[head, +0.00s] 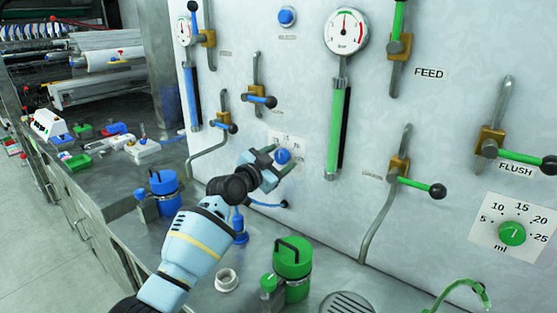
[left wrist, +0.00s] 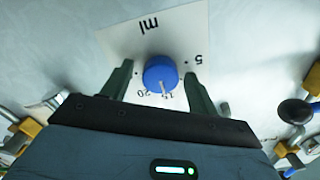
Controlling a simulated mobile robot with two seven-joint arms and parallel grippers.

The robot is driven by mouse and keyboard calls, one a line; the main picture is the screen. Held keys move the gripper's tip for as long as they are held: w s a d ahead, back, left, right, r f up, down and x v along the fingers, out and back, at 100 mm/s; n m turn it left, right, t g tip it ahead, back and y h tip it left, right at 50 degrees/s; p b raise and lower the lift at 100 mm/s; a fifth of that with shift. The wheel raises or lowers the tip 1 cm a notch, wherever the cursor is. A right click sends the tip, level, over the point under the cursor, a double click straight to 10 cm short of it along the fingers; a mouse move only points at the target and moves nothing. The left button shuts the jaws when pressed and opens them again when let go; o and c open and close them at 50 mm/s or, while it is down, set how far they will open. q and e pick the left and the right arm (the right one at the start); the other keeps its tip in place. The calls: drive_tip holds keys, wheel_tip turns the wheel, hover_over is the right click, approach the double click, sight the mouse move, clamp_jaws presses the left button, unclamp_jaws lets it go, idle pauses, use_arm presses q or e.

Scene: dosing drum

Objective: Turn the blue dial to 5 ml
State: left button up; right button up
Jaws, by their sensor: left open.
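The blue dial (head: 282,156) is a round knob on a white scale plate (head: 291,139) on the upright panel. In the left wrist view the dial (left wrist: 160,72) shows upside down, with ml and 5 readable and part of 15 and 20. Its white pointer appears to point near 15. My left gripper (head: 280,160) is at the dial. In the left wrist view the open fingers (left wrist: 158,88) stand on either side of the dial, with gaps visible. My right gripper is not in view.
A green dial (head: 512,233) with its own ml scale is at the right of the panel. Several levers, including a black-knobbed one (head: 437,191), stick out around my arm. A green canister (head: 292,262) and a blue canister (head: 163,186) stand on the worktop below.

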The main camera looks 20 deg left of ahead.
use_arm(q)
drive_tip(key=c, duration=1)
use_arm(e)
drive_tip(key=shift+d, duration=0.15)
use_arm(q)
drive_tip(key=shift+n, duration=0.4)
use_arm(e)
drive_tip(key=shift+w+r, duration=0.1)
use_arm(q)
drive_tip(key=n, duration=0.4)
drive_tip(key=shift+r, duration=0.1)
drive_tip(key=n+p, duration=0.1)
drive_tip(key=n, duration=0.3)
drive_tip(key=shift+n, duration=0.3)
drive_tip(key=n, duration=0.4)
drive_tip(key=shift+p, duration=0.35)
drive_tip(key=shift+n+p, duration=0.35)
drive_tip(key=shift+n, duration=1.85)
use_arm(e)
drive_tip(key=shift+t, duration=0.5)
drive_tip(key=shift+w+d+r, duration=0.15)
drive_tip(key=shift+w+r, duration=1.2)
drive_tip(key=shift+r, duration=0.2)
